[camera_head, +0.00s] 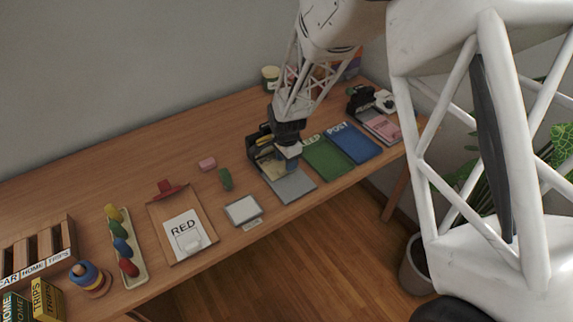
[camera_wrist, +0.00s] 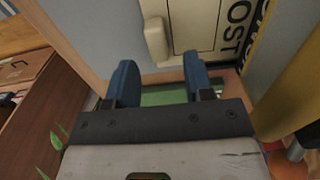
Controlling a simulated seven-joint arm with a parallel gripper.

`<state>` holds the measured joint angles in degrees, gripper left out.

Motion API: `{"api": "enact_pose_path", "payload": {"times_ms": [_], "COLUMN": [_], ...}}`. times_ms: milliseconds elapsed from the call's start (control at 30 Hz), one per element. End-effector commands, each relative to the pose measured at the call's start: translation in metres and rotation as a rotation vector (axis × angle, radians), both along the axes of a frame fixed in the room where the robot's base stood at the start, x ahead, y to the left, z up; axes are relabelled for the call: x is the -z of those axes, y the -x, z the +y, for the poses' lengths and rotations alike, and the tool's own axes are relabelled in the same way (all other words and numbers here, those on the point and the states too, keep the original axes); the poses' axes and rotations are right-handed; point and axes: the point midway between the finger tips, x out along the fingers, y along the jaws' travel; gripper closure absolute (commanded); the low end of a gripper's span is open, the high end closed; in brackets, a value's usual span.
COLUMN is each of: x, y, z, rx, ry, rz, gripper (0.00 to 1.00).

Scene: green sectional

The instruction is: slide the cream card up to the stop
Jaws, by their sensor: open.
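My gripper (camera_head: 289,156) is over the table near the back edge of a grey plate (camera_head: 291,186). Its two blue fingers (camera_wrist: 159,82) stand apart in the wrist view, with nothing clearly held between them. A cream panel (camera_wrist: 184,38) with a raised cream tab and black letters "OST" lies just beyond the fingertips; it looks like the cream card, though I cannot be sure. In the head view a small pale piece (camera_head: 268,162) shows left of the gripper, partly hidden. I cannot single out the stop, nor tell whether the fingers touch the panel.
A green mat (camera_head: 327,158) and a blue mat (camera_head: 355,143) lie right of the gripper. A dark holder (camera_head: 257,143) stands close on its left. The table's front edge is near the plate.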

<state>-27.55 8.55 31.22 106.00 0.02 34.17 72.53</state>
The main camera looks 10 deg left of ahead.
Motion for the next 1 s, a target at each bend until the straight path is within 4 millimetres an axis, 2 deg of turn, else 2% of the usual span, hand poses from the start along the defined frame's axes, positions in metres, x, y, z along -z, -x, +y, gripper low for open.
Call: {"api": "enact_pose_path", "payload": {"times_ms": [200, 400, 1000], "x": [-0.029, -0.047, -0.052], "y": [0.000, 0.000, 0.000], "z": [0.000, 0.000, 0.000], "rx": [0.000, 0.000, 0.000], "ry": [-0.001, -0.001, 0.000], "rz": [-0.001, -0.001, 0.000], "gripper": [0.52, 0.52, 0.52]}}
